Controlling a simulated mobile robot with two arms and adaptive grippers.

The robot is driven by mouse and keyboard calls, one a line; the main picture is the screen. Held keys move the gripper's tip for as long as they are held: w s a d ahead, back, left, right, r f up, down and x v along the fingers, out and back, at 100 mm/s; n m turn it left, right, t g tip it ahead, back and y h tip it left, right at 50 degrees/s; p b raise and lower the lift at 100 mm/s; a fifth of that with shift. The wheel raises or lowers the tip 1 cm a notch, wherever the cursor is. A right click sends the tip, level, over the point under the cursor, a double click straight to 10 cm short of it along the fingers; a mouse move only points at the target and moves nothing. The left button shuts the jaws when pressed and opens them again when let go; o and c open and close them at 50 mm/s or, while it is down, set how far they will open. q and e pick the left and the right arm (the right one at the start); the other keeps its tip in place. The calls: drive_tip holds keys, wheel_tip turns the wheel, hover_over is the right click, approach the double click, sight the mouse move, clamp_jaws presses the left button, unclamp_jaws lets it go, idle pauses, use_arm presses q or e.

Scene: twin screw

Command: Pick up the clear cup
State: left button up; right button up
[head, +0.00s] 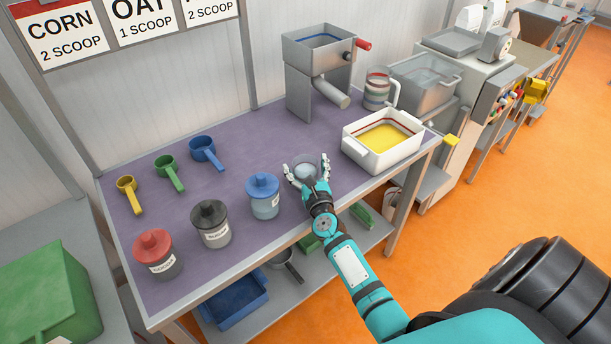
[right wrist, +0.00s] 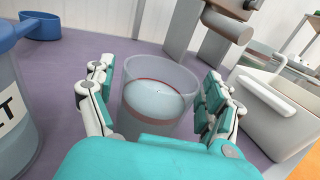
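The clear cup (head: 307,171) stands upright on the purple table in the head view, with my right gripper around it. My left gripper is not in view.
A blue-lidded jar (head: 263,196) stands close left of the cup, with black-lidded (head: 212,224) and red-lidded (head: 157,254) jars beyond. A white bin of yellow material (head: 383,140) stands to the right. A metal hopper (head: 318,70) and measuring jug (head: 377,88) stand behind. Scoops (head: 206,152) lie at left.

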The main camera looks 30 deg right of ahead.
drive_tip(key=c, duration=1.1)
